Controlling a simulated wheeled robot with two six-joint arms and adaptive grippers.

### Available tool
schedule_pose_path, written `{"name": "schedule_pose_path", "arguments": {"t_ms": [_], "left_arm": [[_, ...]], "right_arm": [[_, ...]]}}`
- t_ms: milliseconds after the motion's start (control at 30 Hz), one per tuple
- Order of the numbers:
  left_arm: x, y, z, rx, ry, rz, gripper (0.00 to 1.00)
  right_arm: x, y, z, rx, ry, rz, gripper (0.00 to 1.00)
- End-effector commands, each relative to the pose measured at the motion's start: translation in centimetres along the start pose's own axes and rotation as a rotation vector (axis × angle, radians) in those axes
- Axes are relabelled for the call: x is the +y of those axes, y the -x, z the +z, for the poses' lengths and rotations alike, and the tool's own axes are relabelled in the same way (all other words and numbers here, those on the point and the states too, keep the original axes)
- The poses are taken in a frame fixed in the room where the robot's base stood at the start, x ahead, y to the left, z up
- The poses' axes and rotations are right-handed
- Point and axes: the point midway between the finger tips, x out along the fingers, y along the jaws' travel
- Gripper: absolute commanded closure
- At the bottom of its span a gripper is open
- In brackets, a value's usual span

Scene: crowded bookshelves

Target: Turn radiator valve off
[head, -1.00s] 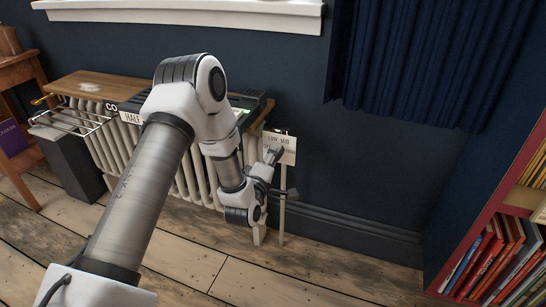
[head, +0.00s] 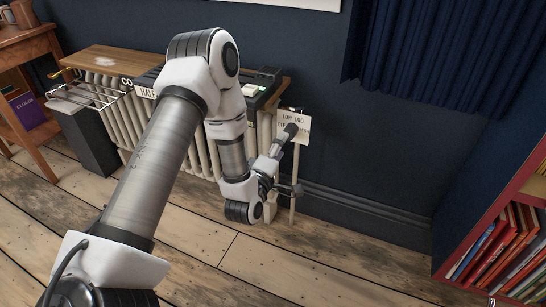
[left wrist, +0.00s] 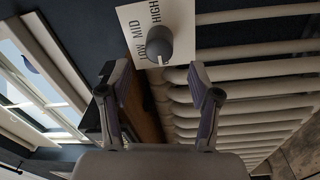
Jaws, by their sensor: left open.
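The radiator valve is a round dark grey knob (left wrist: 160,45) on a white plate (left wrist: 130,18) marked LOW, MID and HIGH in the left wrist view. A short white mark shows on the knob's lower edge, on the side near LOW. My left gripper (left wrist: 158,70) is open, its two fingers apart and either side of the knob's line, with the knob just beyond the tips. I see no clear contact. In the head view the plate (head: 293,123) stands at the radiator's right end, and my left gripper (head: 281,143) partly covers it. My right gripper is not in view.
The white ribbed radiator (head: 200,150) has a wooden shelf top (head: 110,58). A wire rack (head: 90,95) sticks out at its left. A thin post (head: 294,185) stands below the plate. A bookshelf (head: 510,240) is at right; the floor between is clear.

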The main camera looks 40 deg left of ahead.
Motion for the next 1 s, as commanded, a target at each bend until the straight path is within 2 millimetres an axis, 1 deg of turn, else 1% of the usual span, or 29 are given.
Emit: {"name": "schedule_pose_path", "arguments": {"t_ms": [33, 133, 200, 300, 400, 833, 900, 967, 1000], "left_arm": [[-0.1, 1.4, 0.1, -0.002, 0.001, -0.006, 0.37], [-0.1, 3.7, 0.0, -0.002, 0.001, -0.005, 0.37], [-0.1, 4.9, 0.0, -0.002, 0.000, -0.004, 0.37], [0.0, 5.8, 0.0, -0.002, 0.000, -0.003, 0.37], [0.0, 6.1, 0.0, -0.003, 0.000, -0.002, 0.37], [0.0, 6.1, 0.0, -0.002, 0.000, -0.002, 0.37], [-0.4, 6.2, 0.1, -0.006, -0.004, -0.012, 0.37], [-1.4, 6.7, 1.2, -0.038, -0.021, -0.030, 0.37], [-2.3, 7.3, 2.6, -0.078, -0.041, -0.050, 0.37]], "right_arm": [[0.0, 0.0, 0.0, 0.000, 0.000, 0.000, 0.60], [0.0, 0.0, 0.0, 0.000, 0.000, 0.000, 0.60], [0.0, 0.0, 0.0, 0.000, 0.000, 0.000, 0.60], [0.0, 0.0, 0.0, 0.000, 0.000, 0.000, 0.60], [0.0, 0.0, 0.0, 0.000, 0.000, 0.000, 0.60], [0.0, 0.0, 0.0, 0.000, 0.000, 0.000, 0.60], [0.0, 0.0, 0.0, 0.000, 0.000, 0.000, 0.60], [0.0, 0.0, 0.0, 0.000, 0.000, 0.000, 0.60], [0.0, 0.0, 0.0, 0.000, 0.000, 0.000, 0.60]]}}
